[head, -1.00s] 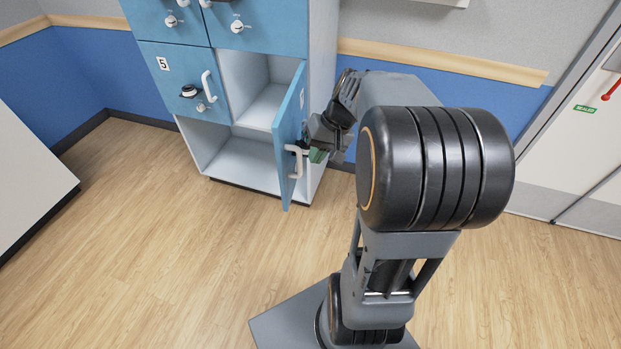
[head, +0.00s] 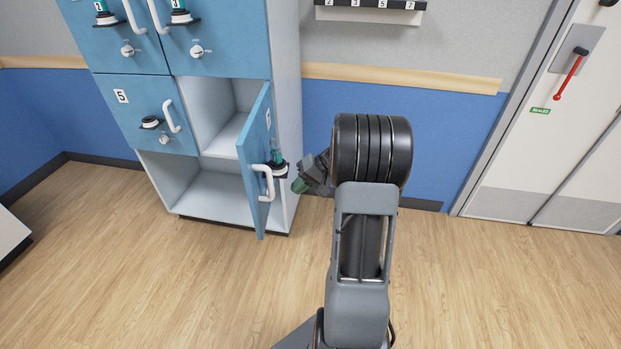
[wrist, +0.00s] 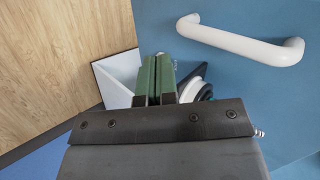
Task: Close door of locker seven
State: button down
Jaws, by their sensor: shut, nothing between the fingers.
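A blue locker door (head: 256,150) at the lower right of the locker block stands open, swung out toward me. Its number label (head: 268,118) is too small to read. A white handle (head: 266,184) and a dark round lock (head: 277,166) are on its outer face. My gripper (head: 299,186) is just right of the handle, with a small gap showing. In the wrist view my gripper's green fingers (wrist: 154,78) are together and empty. The handle (wrist: 240,42) is above right of them, and the pale round lock (wrist: 197,90) is partly hidden behind them.
Locker five (head: 145,112) is shut, left of an open, empty compartment (head: 212,105). A lower compartment (head: 212,185) is also open and empty. A numbered rack (head: 370,12) hangs on the wall. A white door with a red lever (head: 572,72) stands right. The wood floor (head: 180,280) is clear.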

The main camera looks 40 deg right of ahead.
jog(key=shift+w+a+f, duration=0.1)
jog(key=shift+w+a, duration=0.25)
jog(key=shift+a, duration=0.3)
jog(key=shift+w+a+f, duration=0.1)
jog(key=shift+w+a, duration=0.25)
jog(key=shift+a, duration=0.35)
jog(key=shift+w+a+f, duration=0.1)
jog(key=shift+w+a, duration=0.25)
jog(key=shift+a, duration=0.3)
